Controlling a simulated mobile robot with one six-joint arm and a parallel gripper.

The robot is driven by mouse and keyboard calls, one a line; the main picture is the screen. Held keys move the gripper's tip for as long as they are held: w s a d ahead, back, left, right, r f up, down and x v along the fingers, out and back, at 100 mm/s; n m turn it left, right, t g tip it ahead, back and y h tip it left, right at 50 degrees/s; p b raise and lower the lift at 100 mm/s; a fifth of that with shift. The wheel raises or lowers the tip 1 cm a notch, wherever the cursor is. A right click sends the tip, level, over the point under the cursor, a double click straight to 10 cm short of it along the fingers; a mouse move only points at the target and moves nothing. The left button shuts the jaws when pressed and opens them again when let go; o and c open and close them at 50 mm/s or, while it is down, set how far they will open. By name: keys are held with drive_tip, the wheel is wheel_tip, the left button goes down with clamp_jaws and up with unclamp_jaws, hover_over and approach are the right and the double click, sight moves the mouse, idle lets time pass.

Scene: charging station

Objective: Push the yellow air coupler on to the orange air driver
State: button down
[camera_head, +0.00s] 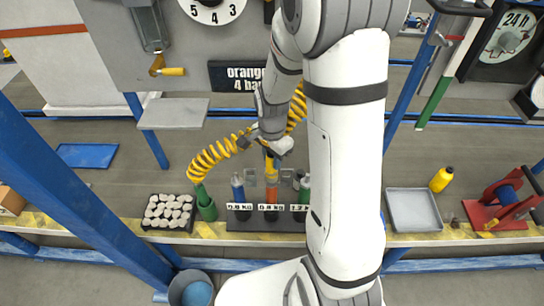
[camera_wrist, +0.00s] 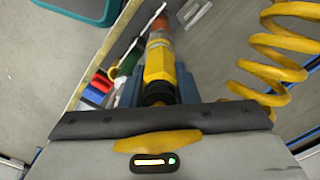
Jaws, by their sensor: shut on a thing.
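The yellow air coupler (camera_wrist: 159,64) is between the fingers of my gripper (camera_wrist: 158,82), which is shut on it. In the head view the coupler (camera_head: 271,172) hangs upright below my gripper (camera_head: 270,151), directly above the orange air driver (camera_head: 271,194). The orange driver stands in the middle of a dark rack (camera_head: 238,225). In the wrist view the orange driver (camera_wrist: 160,23) lies in line beyond the coupler's tip, with a pale grey piece between them. I cannot tell whether the coupler is fully seated on it.
A blue driver (camera_head: 237,188) and a green driver (camera_head: 304,190) flank the orange one. A tray of pale lumps (camera_head: 169,212) is at left, an empty grey tray (camera_head: 413,211) at right.

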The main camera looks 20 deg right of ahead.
drive_tip(key=shift+f+b, duration=0.6)
drive_tip(key=shift+f, duration=0.2)
drive_tip(key=c, duration=1)
unclamp_jaws()
drive_tip(key=shift+c, duration=0.2)
wheel_tip(320, 180, up, 8)
drive_tip(key=shift+f, duration=0.2)
drive_tip(key=shift+r, duration=0.1)
drive_tip(key=shift+s+r, duration=0.15)
drive_tip(key=shift+r, duration=0.2)
drive_tip(key=s+r+n+t, duration=0.2)
drive_tip(key=s+r+n, duration=0.8)
drive_tip(key=s+n, duration=0.2)
drive_tip(key=shift+s+a+r+n+t, duration=0.15)
drive_tip(key=shift+s+r+n+t, duration=0.2)
drive_tip(key=shift+s, duration=0.65)
